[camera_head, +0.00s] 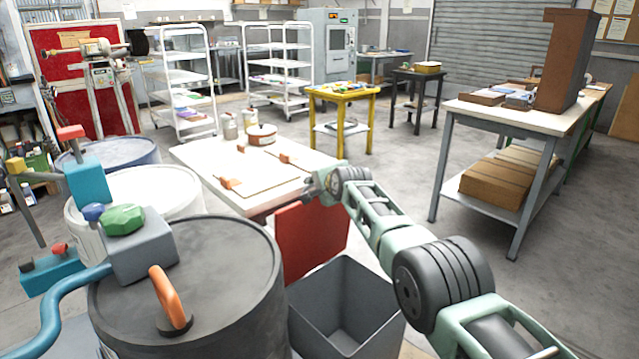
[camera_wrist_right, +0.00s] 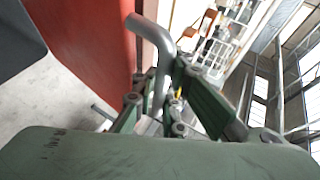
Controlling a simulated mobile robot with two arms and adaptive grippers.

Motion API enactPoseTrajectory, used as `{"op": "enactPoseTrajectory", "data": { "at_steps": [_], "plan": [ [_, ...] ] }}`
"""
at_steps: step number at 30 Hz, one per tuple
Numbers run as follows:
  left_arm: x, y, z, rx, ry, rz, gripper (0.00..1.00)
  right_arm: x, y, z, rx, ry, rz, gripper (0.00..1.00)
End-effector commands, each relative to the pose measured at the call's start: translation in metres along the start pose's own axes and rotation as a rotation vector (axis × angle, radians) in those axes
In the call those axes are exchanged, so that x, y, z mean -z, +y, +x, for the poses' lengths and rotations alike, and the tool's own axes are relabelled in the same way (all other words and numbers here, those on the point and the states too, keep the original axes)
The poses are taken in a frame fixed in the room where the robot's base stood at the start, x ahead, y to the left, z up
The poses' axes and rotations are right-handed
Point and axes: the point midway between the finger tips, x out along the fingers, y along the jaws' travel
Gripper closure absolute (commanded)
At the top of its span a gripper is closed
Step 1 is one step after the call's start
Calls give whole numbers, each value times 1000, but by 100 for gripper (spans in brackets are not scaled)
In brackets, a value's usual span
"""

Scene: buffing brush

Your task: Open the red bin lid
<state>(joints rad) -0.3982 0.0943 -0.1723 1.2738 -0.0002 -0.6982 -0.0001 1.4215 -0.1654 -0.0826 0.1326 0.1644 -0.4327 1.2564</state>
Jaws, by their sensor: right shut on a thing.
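The red bin lid (camera_head: 312,240) stands roughly upright at the back edge of the grey bin (camera_head: 347,305), and the bin's empty-looking inside shows from above. My right gripper (camera_head: 318,188) is at the top of the lid, beside the table corner. In the right wrist view, my right gripper's green fingers (camera_wrist_right: 165,95) are shut on a bent grey metal handle (camera_wrist_right: 147,30) next to the red lid (camera_wrist_right: 95,45). The handle's lower part is partly hidden by the fingers. My left gripper is not in view.
A dark drum (camera_head: 215,255) with an orange handle (camera_head: 170,300) stands left of the bin. A white-topped table (camera_head: 205,155) with boards stands behind the lid, close to my right gripper. Grey floor (camera_head: 400,170) is clear to the right.

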Motion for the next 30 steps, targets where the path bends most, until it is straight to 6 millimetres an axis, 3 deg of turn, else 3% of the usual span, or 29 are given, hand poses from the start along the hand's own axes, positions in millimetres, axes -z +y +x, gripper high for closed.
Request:
{"op": "enactPoseTrajectory", "data": {
  "at_steps": [1, 2, 3, 9, 30],
  "plan": [
    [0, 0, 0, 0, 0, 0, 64, 4, -7, -2, 12, 6, 0, 100],
    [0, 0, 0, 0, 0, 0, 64, 4, -7, -2, 13, 6, 0, 90],
    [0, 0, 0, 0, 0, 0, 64, 4, -7, -2, 13, 6, 0, 86],
    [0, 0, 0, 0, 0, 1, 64, 3, -5, -1, 9, 4, 0, 71],
    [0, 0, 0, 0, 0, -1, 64, 2, -2, -4, 4, 0, 1, 71]
  ]
}}
